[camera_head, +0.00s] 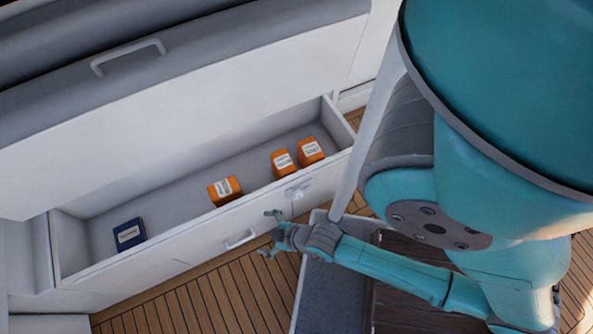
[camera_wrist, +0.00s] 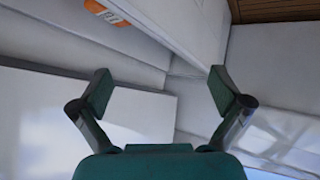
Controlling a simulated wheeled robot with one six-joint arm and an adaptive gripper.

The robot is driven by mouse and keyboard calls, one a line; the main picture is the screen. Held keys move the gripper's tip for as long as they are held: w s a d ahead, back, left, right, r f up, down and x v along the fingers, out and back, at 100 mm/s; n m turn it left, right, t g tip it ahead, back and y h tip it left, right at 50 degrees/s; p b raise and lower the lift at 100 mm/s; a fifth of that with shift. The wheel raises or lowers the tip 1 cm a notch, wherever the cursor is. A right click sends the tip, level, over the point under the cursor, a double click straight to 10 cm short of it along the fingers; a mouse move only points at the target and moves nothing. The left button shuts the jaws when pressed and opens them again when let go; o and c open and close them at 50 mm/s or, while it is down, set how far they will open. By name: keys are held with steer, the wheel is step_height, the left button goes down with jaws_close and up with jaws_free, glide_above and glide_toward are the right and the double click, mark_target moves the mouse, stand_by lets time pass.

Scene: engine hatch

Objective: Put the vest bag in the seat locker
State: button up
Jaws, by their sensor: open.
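The seat locker (camera_head: 78,247) is a pale drawer pulled open under the bench seat. Three orange bags with white labels lie inside: one near the middle front (camera_head: 225,190) and two at the right end (camera_head: 283,163) (camera_head: 310,150). A dark blue labelled pack (camera_head: 129,234) lies at its left end. The labels are too small to read, so I cannot tell which one is the vest bag. My gripper (camera_head: 268,233) is open and empty, just outside the drawer front. In the wrist view, my gripper's (camera_wrist: 165,92) fingers are apart with nothing between them; an orange bag (camera_wrist: 108,12) shows beyond.
The drawer front has a white handle (camera_head: 240,240) and a latch (camera_head: 298,190). A grey seat with a handle (camera_head: 127,55) overhangs the drawer. A grey-topped box edge (camera_head: 322,295) stands below my forearm. Wooden deck (camera_head: 190,310) lies clear in front.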

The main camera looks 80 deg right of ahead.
steer(key=s+a+r+t, duration=0.1)
steer(key=s+r+t, duration=0.1)
steer(key=r, duration=0.5)
steer(key=s+a+r+m+t+y, duration=0.1)
steer(key=s+r, duration=0.3)
steer(key=r, duration=0.4)
steer(key=s+a+r+t, duration=0.2)
steer(key=s+r, duration=0.2)
steer(key=r, duration=0.4)
steer(key=shift+a+r+m+t+y, duration=0.2)
steer(key=shift+m+t+y, duration=0.1)
steer(key=shift+m, duration=0.1)
